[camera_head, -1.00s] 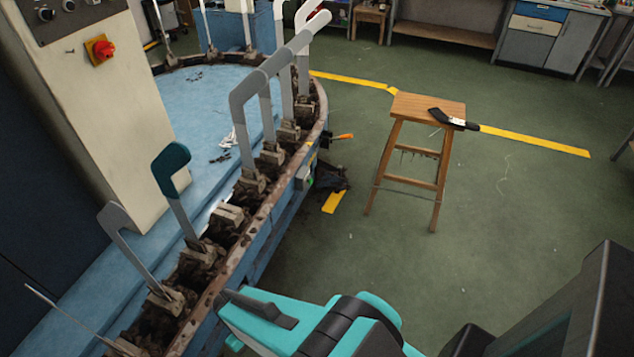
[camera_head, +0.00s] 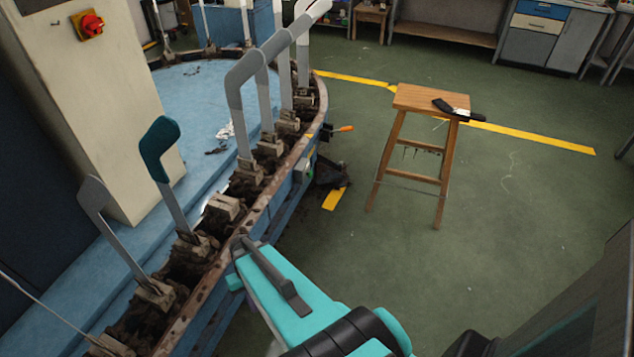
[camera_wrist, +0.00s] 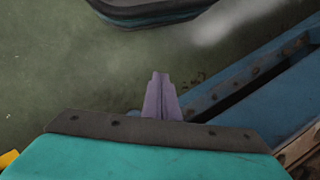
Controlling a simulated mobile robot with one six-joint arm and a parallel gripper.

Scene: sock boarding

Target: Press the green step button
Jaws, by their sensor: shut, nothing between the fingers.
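The step button's small box (camera_head: 305,168) is on the blue outer side of the machine, below its rim, in the head view. A tiny green patch shows on it, too small to make out clearly. My gripper (camera_wrist: 160,80) is shut and empty in the wrist view, with its narrow purple-grey fingers together over the green floor. In the head view my teal wrist housing is beside the machine's rim, nearer the camera than the box and apart from it. The fingertips are hidden there. The button cannot be made out in the wrist view.
The machine's rusty rim (camera_head: 262,205) carries several upright grey sock forms and one with a dark teal cover (camera_head: 160,150). An orange-handled tool (camera_head: 345,128) sticks out beyond the box. A wooden stool (camera_head: 420,98) stands to the right. Floor between is mostly clear.

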